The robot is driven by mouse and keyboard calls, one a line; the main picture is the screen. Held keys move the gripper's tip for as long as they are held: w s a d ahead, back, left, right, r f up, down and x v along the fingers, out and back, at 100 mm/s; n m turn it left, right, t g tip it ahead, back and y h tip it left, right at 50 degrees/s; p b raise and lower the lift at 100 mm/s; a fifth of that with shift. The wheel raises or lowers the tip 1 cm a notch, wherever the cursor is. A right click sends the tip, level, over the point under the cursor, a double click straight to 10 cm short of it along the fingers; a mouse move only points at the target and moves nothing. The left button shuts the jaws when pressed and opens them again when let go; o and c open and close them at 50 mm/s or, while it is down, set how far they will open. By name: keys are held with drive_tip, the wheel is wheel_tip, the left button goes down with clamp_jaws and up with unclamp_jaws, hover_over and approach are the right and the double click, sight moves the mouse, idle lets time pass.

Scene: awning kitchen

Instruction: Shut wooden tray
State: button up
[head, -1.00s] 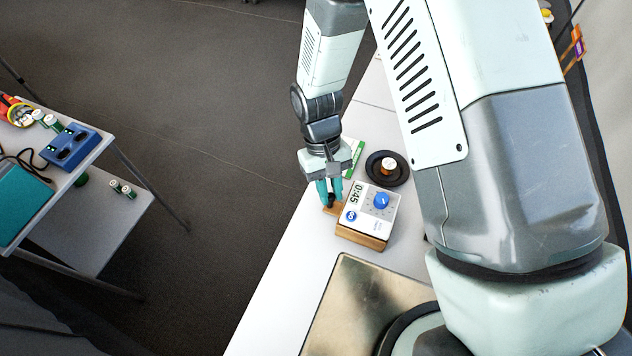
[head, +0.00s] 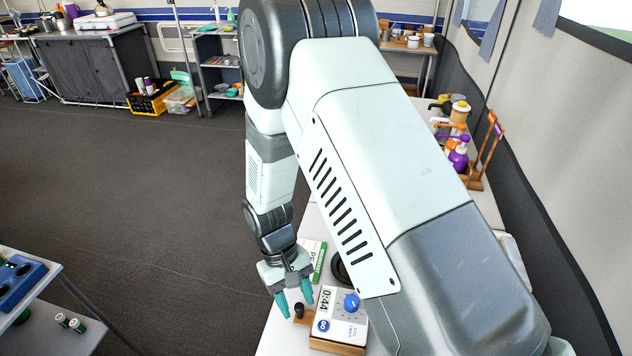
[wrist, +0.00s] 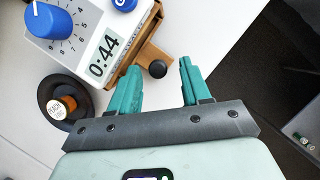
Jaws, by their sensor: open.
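The wooden tray (wrist: 145,55) is a small drawer with a round black knob (wrist: 157,69). It sticks out a little from a wooden box (head: 337,348) under a white timer (head: 342,312) that reads 0:44. The knob also shows in the head view (head: 299,310). My gripper (wrist: 160,84) is open and empty, with its teal fingers apart. In the wrist view the knob appears between and just beyond the fingertips. In the head view my gripper (head: 295,298) is close to the knob; contact cannot be told. My arm hides part of the counter.
A round black dish (wrist: 62,104) with a small labelled bottle (wrist: 64,107) stands beside the timer. A green and white packet (head: 314,258) lies behind my gripper. The counter ends just left of the box. A side table with a blue device (head: 18,280) stands at far left.

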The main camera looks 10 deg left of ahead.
drive_tip(key=a, duration=0.9)
drive_tip(key=d+v, duration=0.1)
drive_tip(key=v, duration=0.9)
drive_tip(key=w+d+r+m+t+y, duration=0.1)
drive_tip(key=w+d+r, duration=0.1)
drive_tip(key=d+r, duration=0.5)
drive_tip(key=w+d+r+m+t+y, duration=0.2)
drive_tip(key=d+r, duration=0.5)
drive_tip(key=r, duration=0.7)
drive_tip(key=shift+w+d, duration=0.25)
drive_tip(key=shift+w, duration=0.1)
drive_tip(key=shift+f, duration=0.1)
drive_tip(key=s+a+f+n+g+h, duration=0.1)
drive_tip(key=s+a+f+n+g, duration=0.1)
drive_tip(key=a+f, duration=0.65)
drive_tip(key=s+a+f+n+g+h, duration=0.1)
drive_tip(key=s+a+f+h, duration=0.3)
drive_tip(key=f, duration=0.8)
wheel_tip(320, 180, down, 9)
drive_tip(key=s+d+y, duration=0.1)
drive_tip(key=y, duration=0.1)
drive_tip(key=shift+s+d+f, duration=0.25)
drive_tip(key=shift+s+d, duration=0.1)
drive_tip(key=shift+d, duration=0.05)
